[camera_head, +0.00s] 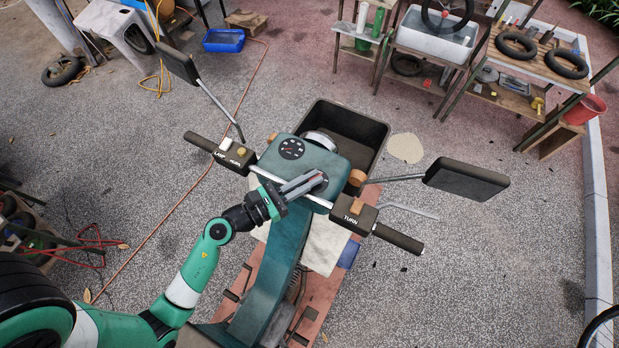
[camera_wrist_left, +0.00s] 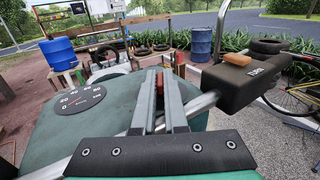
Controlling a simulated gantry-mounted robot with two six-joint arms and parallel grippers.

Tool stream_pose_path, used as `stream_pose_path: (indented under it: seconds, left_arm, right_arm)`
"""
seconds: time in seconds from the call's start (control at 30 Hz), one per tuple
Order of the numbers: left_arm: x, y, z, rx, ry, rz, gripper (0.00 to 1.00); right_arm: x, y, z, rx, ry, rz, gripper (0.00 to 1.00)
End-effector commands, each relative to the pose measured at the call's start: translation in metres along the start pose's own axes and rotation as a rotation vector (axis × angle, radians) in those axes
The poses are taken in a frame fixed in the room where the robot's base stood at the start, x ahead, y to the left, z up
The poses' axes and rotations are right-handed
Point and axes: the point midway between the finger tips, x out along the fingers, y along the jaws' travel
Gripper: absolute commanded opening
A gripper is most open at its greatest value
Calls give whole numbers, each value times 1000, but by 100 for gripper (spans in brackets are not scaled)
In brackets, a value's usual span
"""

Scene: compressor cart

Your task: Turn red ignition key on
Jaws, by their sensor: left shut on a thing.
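The red ignition key (camera_wrist_left: 160,84) shows as a small red piece between my finger ends in the left wrist view. It sits on the green dashboard (camera_wrist_left: 110,120), right of the round gauge (camera_wrist_left: 80,100). My left gripper (camera_head: 318,181) reaches over the dashboard from the lower left and is shut on the key. In the head view the fingers hide most of the key, so its turn angle cannot be told. My right gripper is in neither view.
The handlebar carries a switch box marked TURN (camera_head: 354,213) on the right and another box (camera_head: 236,157) on the left. Mirrors (camera_head: 467,179) stick out on both sides. A dark cargo bin (camera_head: 345,130) stands beyond the dashboard. The paving around is mostly clear.

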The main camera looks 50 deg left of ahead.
Motion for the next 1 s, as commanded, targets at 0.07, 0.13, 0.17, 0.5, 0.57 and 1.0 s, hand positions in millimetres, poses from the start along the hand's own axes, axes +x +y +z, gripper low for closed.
stream_pose_path:
  seconds: [0.07, 0.13, 0.17, 0.5, 0.57, 1.0]
  left_arm:
    - [1, 1, -1, -1, -1, -12, 0]
    - [2, 2, -2, -2, -1, -39, 0]
    - [2, 3, -2, -1, -1, -54, 0]
    - [0, 2, 0, 0, 0, -138, 0]
    - [0, 2, 0, 0, 0, -138, 0]
    - [0, 2, 0, 0, 0, -137, 40]
  right_arm:
    - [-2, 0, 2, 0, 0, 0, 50]
    - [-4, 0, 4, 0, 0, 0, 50]
    - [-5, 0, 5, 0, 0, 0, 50]
    - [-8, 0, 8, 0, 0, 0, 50]
    - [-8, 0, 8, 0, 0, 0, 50]
    - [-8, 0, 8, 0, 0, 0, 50]
